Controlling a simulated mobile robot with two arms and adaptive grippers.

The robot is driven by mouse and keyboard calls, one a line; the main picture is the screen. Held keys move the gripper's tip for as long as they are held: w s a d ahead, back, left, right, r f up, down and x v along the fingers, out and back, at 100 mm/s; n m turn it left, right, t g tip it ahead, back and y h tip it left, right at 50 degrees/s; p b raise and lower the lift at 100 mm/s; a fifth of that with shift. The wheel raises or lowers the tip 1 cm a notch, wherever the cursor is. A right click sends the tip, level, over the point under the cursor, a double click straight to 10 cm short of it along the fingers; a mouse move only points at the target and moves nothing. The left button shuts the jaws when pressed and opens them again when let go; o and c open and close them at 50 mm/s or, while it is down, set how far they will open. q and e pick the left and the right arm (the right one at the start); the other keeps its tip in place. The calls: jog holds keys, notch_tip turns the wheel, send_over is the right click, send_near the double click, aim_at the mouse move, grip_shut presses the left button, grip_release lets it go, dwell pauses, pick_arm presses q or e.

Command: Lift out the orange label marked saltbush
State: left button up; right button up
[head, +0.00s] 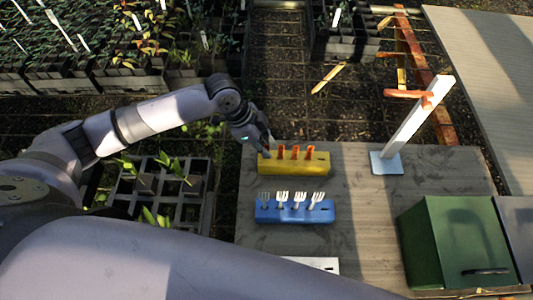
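A yellow block (293,169) stands near the back left of the grey table, with upright orange labels (295,152) in a row along its top. Their writing is too small to read, so I cannot tell which is marked saltbush. My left gripper (266,150) points down at the left end of the yellow block, to the left of the visible labels. Its fingertips are small and partly merge with the block, so I cannot tell whether they are open or shut, or touching a label. My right gripper is not in view.
A blue block (295,213) with several pale fork-like pieces stands in front. A white post (418,125) with an orange piece rises from a pale base at right. A green box (455,245) fills the front right. A black plant tray (160,195) lies below my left arm.

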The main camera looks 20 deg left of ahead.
pick_arm(q)
grip_shut()
dwell(0.3)
